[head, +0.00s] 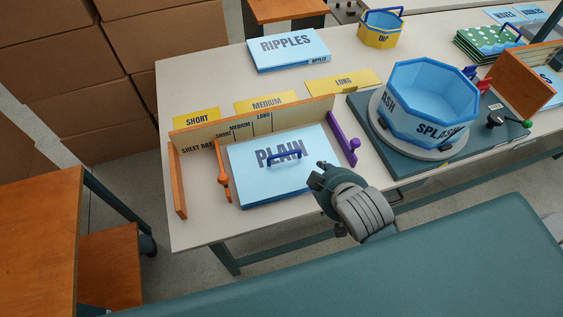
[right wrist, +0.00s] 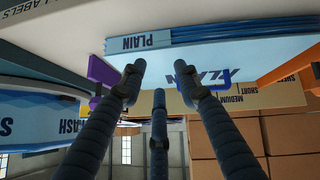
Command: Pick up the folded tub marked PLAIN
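The folded tub marked PLAIN (head: 283,165) is a flat light blue stack with a dark blue handle (head: 284,157) on top. It lies on the pale table, between an orange lever (head: 223,176) and a purple lever (head: 343,140). My right gripper (head: 320,184) is at the tub's right front corner, apart from the handle. In the right wrist view the tub (right wrist: 240,47) fills the upper part, turned over. The three fingers of the right gripper (right wrist: 160,85) are spread with nothing between them. My left gripper is not in view.
A wooden backboard (head: 255,123) marked SHORT, MEDIUM and LONG stands behind the tub. A blue SPLASH tub (head: 428,105) sits on a turntable to the right. The folded RIPPLES tub (head: 288,49) and a yellow tub (head: 380,30) are farther back. Cardboard boxes (head: 70,50) stand left.

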